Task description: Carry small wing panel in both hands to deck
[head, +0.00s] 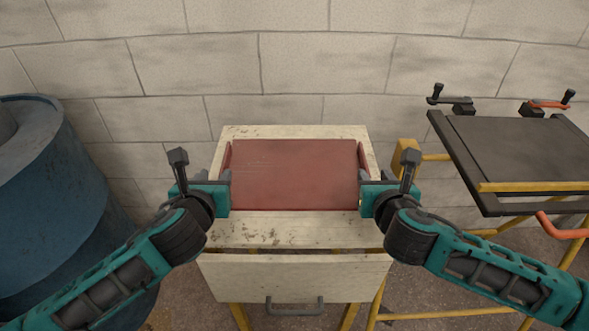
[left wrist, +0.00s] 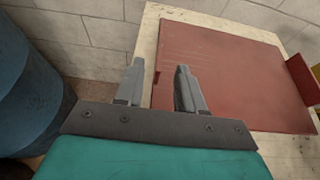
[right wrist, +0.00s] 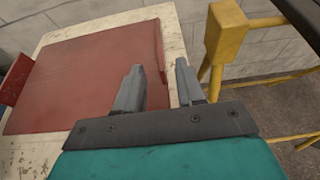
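The small wing panel (head: 294,174), a flat red rectangle with an upright lip at each side, lies on a worn cream wooden stand. My left gripper (head: 228,182) is at its left edge; in the left wrist view the fingers (left wrist: 160,78) are apart, around the near edge of the panel (left wrist: 225,75). My right gripper (head: 364,182) is at the right edge; in the right wrist view its fingers (right wrist: 160,75) are also apart around the edge of the panel (right wrist: 85,75). Finger contact cannot be made out. The dark grey deck (head: 520,150) is at the right.
The cream stand (head: 290,232) has a pulled-out drawer front with a handle (head: 294,307) below. The deck rests on a yellow frame, with black clamps (head: 462,104) and an orange-handled clamp (head: 549,105) at its back. A blue drum (head: 65,190) stands left; a block wall is behind.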

